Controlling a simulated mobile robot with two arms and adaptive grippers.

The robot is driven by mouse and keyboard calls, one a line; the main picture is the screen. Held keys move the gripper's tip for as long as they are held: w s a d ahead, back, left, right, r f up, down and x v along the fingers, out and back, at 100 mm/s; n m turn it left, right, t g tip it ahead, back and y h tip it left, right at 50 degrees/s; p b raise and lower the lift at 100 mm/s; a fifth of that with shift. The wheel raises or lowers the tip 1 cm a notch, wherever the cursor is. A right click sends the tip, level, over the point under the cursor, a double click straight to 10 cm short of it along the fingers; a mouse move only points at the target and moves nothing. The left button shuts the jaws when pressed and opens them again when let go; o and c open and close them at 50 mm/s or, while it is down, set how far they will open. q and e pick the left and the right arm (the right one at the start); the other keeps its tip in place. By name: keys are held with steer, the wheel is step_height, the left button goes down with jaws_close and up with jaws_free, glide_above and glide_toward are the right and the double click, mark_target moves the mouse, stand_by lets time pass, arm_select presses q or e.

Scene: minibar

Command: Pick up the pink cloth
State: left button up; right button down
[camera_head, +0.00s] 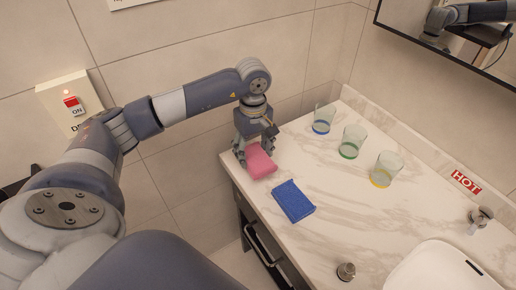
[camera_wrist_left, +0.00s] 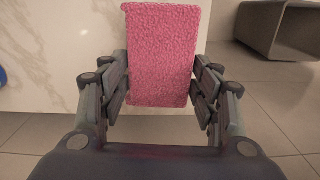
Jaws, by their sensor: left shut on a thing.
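The pink cloth (camera_head: 260,162) is a thick, folded block at the near left corner of the marble counter in the head view. My left gripper (camera_head: 240,152) comes down over its left end and is shut on it. In the left wrist view the pink cloth (camera_wrist_left: 161,55) stands between the two fingers of my left gripper (camera_wrist_left: 162,98), one finger on each long side. Whether the cloth touches the counter is hard to tell. My right gripper is not in view.
A blue cloth (camera_head: 293,201) lies on the marble counter (camera_head: 335,185) near the pink one. Three glasses with blue (camera_head: 322,120), green (camera_head: 351,142) and yellow (camera_head: 385,170) bottoms stand at the back. A sink (camera_head: 440,270) and tap (camera_head: 480,216) are at right.

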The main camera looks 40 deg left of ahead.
arm_select(q)
steer(key=s+d+r+b, duration=0.1)
steer(key=s+d+b, duration=0.1)
steer(key=s, duration=0.9)
steer(key=shift+s+d+b, duration=0.25)
steer(key=shift+d+b, duration=0.15)
steer(key=shift+d, duration=0.3)
steer(key=o, duration=0.4)
steer(key=c, duration=0.3)
steer(key=shift+r, duration=0.1)
